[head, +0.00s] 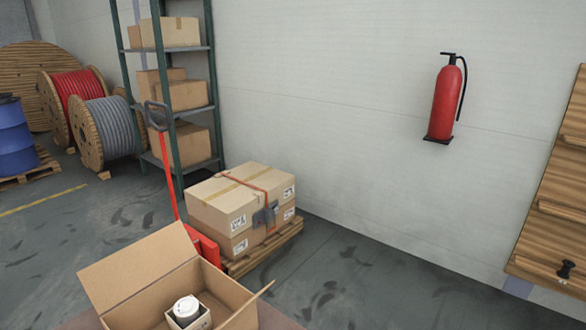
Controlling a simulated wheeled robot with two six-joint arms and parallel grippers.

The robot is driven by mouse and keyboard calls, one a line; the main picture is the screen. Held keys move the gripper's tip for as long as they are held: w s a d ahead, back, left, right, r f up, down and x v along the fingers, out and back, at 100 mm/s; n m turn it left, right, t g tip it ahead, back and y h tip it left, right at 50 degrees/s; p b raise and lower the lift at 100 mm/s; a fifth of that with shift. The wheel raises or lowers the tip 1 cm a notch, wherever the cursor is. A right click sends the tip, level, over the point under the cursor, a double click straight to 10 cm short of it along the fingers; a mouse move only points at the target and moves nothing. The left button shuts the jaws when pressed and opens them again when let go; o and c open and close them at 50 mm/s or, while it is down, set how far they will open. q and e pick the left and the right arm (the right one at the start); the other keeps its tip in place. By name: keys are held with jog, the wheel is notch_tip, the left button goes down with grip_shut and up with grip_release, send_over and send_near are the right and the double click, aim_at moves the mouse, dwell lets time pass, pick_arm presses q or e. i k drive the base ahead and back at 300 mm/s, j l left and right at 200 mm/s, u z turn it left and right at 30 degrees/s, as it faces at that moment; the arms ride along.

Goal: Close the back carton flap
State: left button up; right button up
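An open brown carton (232,290) stands at the bottom of the head view, cut off by the lower edge. A wide flap (140,268) rises from its far left edge and leans up and outward, open. It appears to be the back flap. Another flap (250,302) sticks up at the right side, seen nearly edge-on. Inside the carton a white round-topped item (186,306) sits in a small cardboard insert. The carton's near side is out of view. Neither of my grippers is in view.
Behind the carton, a red pallet jack (204,247) stands by a wooden pallet (262,255) with strapped boxes (240,205). A shelf, cable reels and a blue drum are at the left. A fire extinguisher (446,100) hangs on the wall. Floor right of the carton is clear.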

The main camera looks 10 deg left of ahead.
aim_at(108, 281)
jog(key=u, duration=0.75)
jog(key=i+l+u, duration=0.15)
jog(key=u, duration=0.3)
jog(key=i+l+u, duration=0.1)
jog(key=l+u, duration=0.55)
jog(key=u, duration=0.3)
jog(key=l+u, duration=0.45)
jog(key=i+j, duration=0.05)
jog(key=j, duration=0.05)
